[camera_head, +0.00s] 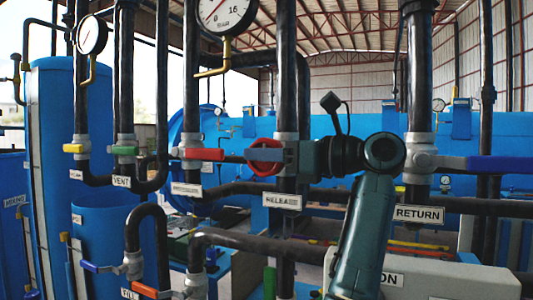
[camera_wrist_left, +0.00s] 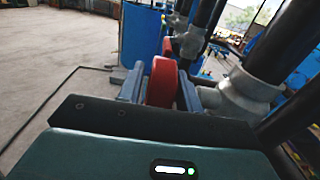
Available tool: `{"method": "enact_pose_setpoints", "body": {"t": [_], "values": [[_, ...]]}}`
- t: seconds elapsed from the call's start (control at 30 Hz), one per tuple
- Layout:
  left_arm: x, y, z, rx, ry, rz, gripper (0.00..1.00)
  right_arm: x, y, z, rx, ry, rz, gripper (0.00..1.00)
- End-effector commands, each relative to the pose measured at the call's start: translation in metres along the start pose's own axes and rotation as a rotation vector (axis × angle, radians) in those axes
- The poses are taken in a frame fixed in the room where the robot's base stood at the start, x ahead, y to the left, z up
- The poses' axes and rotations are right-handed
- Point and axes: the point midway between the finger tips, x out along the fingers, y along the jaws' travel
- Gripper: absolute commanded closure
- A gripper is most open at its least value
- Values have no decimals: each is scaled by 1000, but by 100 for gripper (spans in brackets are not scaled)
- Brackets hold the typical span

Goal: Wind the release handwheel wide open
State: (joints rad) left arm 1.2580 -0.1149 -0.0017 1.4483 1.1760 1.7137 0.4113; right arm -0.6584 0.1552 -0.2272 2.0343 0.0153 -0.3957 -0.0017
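The red release handwheel (camera_head: 264,157) sits on the vertical dark pipe above the white RELEASE label (camera_head: 282,201). My left gripper (camera_head: 279,154) reaches it from the right, with its grey fingers at the wheel's rim. In the left wrist view the red handwheel (camera_wrist_left: 161,82) stands upright between the two fingers of the left gripper (camera_wrist_left: 160,88), with a finger close against each side. The gripper looks shut on the rim. The gripper and its fingers hide the right part of the wheel in the head view. My right gripper is in neither view.
A red lever (camera_head: 204,154) lies just left of the wheel. A blue lever (camera_head: 500,163) is on the RETURN pipe at right. Dark pipes and a pressure gauge (camera_head: 228,12) crowd around the wheel. Open floor (camera_wrist_left: 50,70) shows in the left wrist view.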

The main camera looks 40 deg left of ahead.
Motion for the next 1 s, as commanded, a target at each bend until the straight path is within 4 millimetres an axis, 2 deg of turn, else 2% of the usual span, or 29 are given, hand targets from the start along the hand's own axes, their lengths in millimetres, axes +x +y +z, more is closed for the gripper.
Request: {"method": "enact_pose_setpoints", "body": {"t": [0.07, 0.4, 0.67, 1.0], "values": [[0, 0, 0, 0, 0, 0, 72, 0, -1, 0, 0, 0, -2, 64], [0, 0, 0, 0, 0, 0, 100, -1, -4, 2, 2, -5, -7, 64], [0, 0, 2, -2, 26, -1, 100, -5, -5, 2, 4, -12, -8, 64], [0, 0, 5, 0, 226, -4, 100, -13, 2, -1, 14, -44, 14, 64]]}}
